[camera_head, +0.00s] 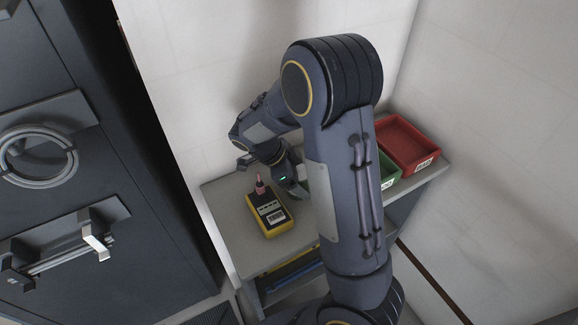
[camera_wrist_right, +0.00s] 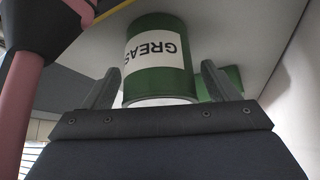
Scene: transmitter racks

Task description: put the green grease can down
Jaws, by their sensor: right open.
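The green grease can (camera_wrist_right: 160,78) shows in the right wrist view, which is upside down. It has a white label reading "GREAS" and appears to stand upright on the grey table top. My right gripper (camera_wrist_right: 161,68) is open, with one finger on each side of the can. A gap shows beside the can on the right; contact on the left is hard to tell. My left gripper is out of view.
A yellow meter (camera_head: 268,214) with a pink probe (camera_head: 260,184) lies close to my right wrist. A green bin (camera_head: 388,170) and a red bin (camera_head: 408,146) stand at the table's right. White walls stand behind, a dark cabinet (camera_head: 110,170) at left. The table (camera_head: 226,205) is bare left of the meter.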

